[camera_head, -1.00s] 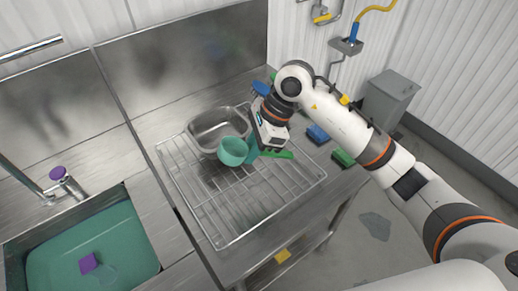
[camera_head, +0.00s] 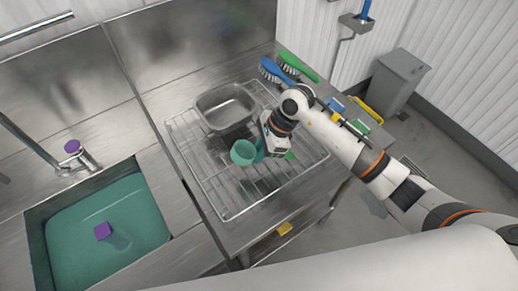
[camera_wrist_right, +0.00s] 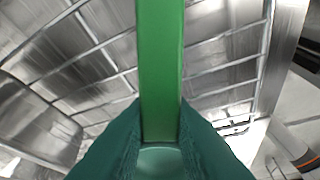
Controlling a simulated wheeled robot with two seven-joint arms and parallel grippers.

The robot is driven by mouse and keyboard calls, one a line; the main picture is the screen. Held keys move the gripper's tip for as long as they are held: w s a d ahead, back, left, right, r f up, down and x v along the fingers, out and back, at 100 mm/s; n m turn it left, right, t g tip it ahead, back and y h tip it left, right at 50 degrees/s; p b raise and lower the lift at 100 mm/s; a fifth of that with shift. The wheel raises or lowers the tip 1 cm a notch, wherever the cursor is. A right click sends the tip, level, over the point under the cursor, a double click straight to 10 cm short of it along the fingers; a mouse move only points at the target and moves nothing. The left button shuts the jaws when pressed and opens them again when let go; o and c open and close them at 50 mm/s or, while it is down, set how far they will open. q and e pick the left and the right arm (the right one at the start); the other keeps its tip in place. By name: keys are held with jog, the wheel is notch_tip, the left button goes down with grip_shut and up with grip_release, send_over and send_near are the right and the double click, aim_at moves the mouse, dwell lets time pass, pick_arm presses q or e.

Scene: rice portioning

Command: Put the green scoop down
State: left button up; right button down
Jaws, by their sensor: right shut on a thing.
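The green scoop has a teal-green cup (camera_head: 243,152) over the front part of a wire rack (camera_head: 222,207). Its bright green handle (camera_wrist_right: 162,70) runs between the teal fingers of my right gripper (camera_wrist_right: 160,140) in the right wrist view. In the head view my right gripper (camera_head: 262,149) is shut on the handle, just right of the cup, and a bit of the handle (camera_head: 289,155) shows beyond it. The cup's opening faces up in the head view. I cannot tell whether the scoop touches the rack. My left gripper is out of view.
A steel pan (camera_head: 207,119) stands on the rack behind the scoop. A blue brush (camera_head: 270,70) and a green brush (camera_head: 298,67) lie at the back. A sink (camera_head: 155,253) with green water is at left. The front and left of the rack are clear.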

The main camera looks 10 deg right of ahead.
jog(key=shift+f, duration=0.15)
jog(key=c, duration=1.3)
grip_release()
jog(key=shift+r, duration=0.3)
jog(key=b+v, duration=0.4)
jog(key=v, duration=0.7)
jog(key=shift+d+r, duration=0.3)
